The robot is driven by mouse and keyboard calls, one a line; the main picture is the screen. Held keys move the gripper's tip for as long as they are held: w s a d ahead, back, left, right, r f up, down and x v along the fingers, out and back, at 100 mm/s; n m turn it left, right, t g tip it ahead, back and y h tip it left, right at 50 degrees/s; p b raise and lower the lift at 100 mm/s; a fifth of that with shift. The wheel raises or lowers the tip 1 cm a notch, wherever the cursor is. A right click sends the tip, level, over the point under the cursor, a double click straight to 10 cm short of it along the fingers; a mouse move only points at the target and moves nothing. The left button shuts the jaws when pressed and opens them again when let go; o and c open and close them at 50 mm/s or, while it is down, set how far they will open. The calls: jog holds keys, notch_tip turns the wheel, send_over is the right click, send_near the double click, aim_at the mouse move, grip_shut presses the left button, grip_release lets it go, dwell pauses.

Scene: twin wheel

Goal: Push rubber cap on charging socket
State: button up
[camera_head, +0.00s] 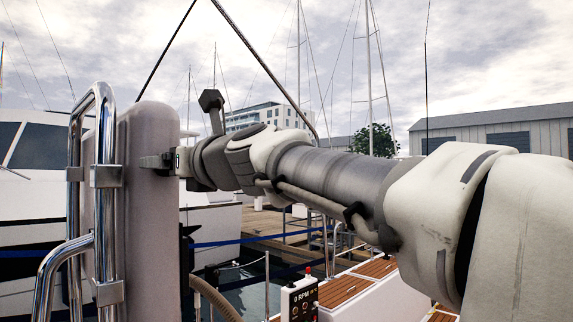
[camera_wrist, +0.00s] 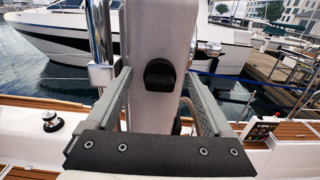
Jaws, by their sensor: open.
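A pale post (camera_head: 147,210) stands at the left in the head view and upright in the middle of the wrist view (camera_wrist: 159,35). A black rounded piece (camera_wrist: 160,75), which looks like the rubber cap on the socket, sits on the post's face between my fingers. I cannot tell whether it is fully seated, and any socket behind it is hidden. My gripper (camera_wrist: 157,78) is open and empty, its fingers reaching toward either side of the post. In the head view my gripper (camera_head: 157,161) is at the post's right side; contact is unclear.
Chrome rails (camera_head: 103,200) run along the post's left side. A small panel reading 0 RPM (camera_head: 300,298) stands low, right of the post. White boats (camera_wrist: 75,35) and water lie behind.

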jog(key=b+v, duration=0.2)
jog(key=v, duration=1.5)
jog(key=shift+d, duration=0.25)
jog(key=d+f+n+g+h, duration=0.1)
jog(key=d+f+n+h, duration=0.45)
jog(key=f, duration=0.65)
jog(key=d+f+n+g+h, duration=0.1)
jog(key=d+f+n+h, duration=0.1)
jog(key=d+f+n, duration=0.7)
jog(key=s+d+f+n+g+h, duration=0.2)
jog(key=s+d+f+n+h, duration=0.1)
jog(key=f, duration=0.7)
jog(key=s+d+f+n+g+h, duration=0.1)
jog(key=s+d+f+n+h, duration=0.2)
jog(key=s+d+f+n, duration=0.3)
notch_tip(320, 180, down, 4)
jog(key=shift+s+d+n+g, duration=0.25)
jog(key=shift+d+n+g, duration=0.15)
jog(key=shift+n, duration=0.75)
jog(key=shift+h, duration=0.25)
jog(key=c, duration=0.6)
jog(key=shift+d, duration=0.15)
